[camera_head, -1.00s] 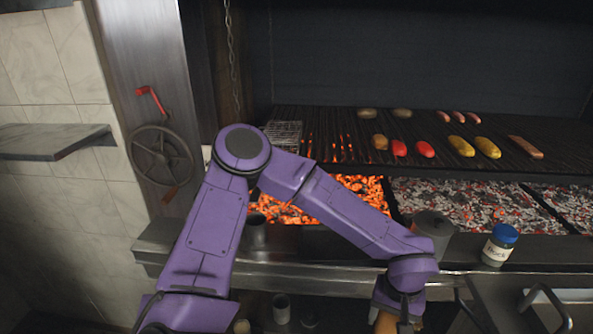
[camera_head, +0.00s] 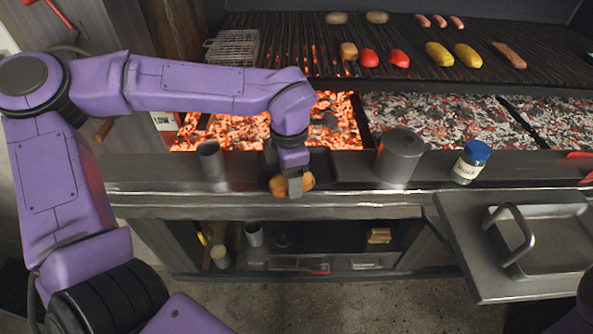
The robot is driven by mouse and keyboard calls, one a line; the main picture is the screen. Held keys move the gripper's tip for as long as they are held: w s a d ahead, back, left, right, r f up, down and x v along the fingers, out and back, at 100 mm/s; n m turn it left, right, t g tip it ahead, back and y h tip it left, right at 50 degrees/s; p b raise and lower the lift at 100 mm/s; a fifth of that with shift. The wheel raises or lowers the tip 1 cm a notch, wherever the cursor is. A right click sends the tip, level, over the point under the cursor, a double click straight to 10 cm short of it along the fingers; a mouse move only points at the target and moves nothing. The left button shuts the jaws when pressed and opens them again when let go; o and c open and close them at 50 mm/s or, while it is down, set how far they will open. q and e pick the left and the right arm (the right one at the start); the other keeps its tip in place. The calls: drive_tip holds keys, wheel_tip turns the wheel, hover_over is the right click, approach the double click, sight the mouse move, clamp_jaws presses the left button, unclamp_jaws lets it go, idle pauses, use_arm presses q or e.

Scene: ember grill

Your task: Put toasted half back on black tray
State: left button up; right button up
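My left gripper (camera_head: 294,184) comes in from the left and points down at the front ledge. It is shut on a golden-brown toasted half (camera_head: 307,181), which shows on both sides of the grey finger. The black tray (camera_head: 325,168) lies on the ledge, right behind and around the gripper, partly hidden by it. The half is at the tray's front edge; I cannot tell whether it touches the tray. Another bun-like piece (camera_head: 348,51) sits on the grill above. My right gripper is not in view.
A grey metal canister (camera_head: 400,158) stands right of the tray, and a blue-lidded jar (camera_head: 470,162) farther right. A metal cup (camera_head: 211,160) stands to the left. Glowing coals (camera_head: 330,120) lie behind the ledge, under the grill (camera_head: 300,40) with sausages and vegetables.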

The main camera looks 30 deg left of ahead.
use_arm(q)
drive_tip(key=s+r+n, duration=0.1)
drive_tip(key=n, duration=0.3)
drive_tip(key=a+r+n, duration=0.1)
drive_tip(key=n, duration=0.3)
drive_tip(key=s+r+n+b, duration=0.1)
drive_tip(key=r+n, duration=0.1)
drive_tip(key=n, duration=0.2)
drive_tip(key=shift+s+a+n, duration=0.2)
drive_tip(key=shift+s+n, duration=0.1)
drive_tip(key=shift+n, duration=0.1)
drive_tip(key=shift+s+a+r+n, duration=0.1)
drive_tip(key=shift+s+r+n, duration=0.15)
drive_tip(key=shift+n, duration=0.45)
drive_tip(key=shift+w+a+n, duration=0.15)
drive_tip(key=shift+w+n, duration=0.05)
drive_tip(key=shift+n, duration=0.2)
drive_tip(key=w+a+f+p, duration=0.3)
drive_tip(key=w+a+f, duration=0.15)
drive_tip(key=w, duration=0.35)
hover_over(279, 170)
wheel_tip(279, 170, down, 5)
drive_tip(key=shift+s+d+r+p, duration=0.1)
drive_tip(key=shift+d+p, duration=0.05)
drive_tip(key=shift+p, duration=0.3)
wheel_tip(279, 170, down, 3)
drive_tip(key=shift+r, duration=0.1)
drive_tip(key=shift+f, duration=0.4)
